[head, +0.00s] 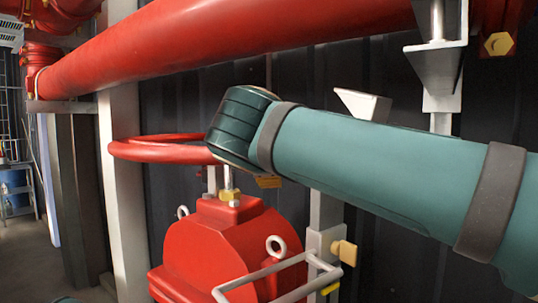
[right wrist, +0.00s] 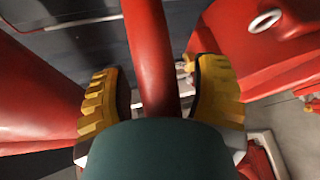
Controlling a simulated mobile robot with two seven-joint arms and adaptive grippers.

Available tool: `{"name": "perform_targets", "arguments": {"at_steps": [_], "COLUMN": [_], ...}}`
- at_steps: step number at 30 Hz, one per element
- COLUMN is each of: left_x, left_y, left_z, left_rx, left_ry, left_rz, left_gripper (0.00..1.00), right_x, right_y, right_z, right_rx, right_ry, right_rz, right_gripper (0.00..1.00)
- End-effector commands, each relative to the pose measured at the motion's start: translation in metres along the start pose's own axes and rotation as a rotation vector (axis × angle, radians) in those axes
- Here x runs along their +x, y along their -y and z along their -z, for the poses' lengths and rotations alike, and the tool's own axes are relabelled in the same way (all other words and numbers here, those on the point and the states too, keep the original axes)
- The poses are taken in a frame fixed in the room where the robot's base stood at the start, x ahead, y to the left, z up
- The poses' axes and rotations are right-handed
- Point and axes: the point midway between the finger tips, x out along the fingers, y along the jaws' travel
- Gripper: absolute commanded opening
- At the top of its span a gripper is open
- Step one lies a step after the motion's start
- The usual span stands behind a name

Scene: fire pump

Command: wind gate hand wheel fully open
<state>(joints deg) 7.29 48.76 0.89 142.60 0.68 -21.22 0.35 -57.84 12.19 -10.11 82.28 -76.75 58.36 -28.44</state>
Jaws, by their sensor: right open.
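The red gate hand wheel (head: 165,153) lies flat on a pale stem above the red valve body (head: 225,250) in the head view. My right arm comes in from the right across the wheel and hides its right part. In the right wrist view my right gripper (right wrist: 160,95) is open. Its two yellow-padded fingers stand on either side of a red bar, apparently part of the hand wheel (right wrist: 148,45). Gaps show between the bar and both fingers. My right gripper is hidden behind the arm in the head view. My left gripper is not in view.
A thick red pipe (head: 250,45) runs above the wheel. A pale post (head: 122,200) stands left of it and a dark corrugated wall (head: 390,250) behind. A grey tube frame (head: 265,272) and a lifting eye (head: 276,245) are close to the valve body.

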Motion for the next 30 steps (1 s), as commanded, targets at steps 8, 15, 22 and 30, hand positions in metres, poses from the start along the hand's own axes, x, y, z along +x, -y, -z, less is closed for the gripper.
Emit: {"name": "perform_targets", "arguments": {"at_steps": [8, 15, 22, 30], "left_x": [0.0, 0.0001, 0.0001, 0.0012], "left_y": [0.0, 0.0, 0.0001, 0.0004], "left_z": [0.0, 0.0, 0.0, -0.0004], "left_rx": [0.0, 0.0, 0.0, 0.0], "left_ry": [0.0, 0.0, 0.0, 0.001], "left_rz": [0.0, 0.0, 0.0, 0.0], "left_gripper": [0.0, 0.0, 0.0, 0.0], "right_x": [0.0001, -0.0002, -0.0006, 0.0014], "right_y": [-0.0001, -0.0001, 0.0001, 0.0004], "right_z": [0.0, 0.0, 0.0, -0.0094], "right_rx": [0.0, 0.0, 0.001, 0.002], "right_ry": [0.0, 0.0, 0.0, -0.009], "right_rz": [0.0, 0.0, 0.001, 0.002], "right_gripper": [0.46, 0.0, 0.0, 0.0]}}
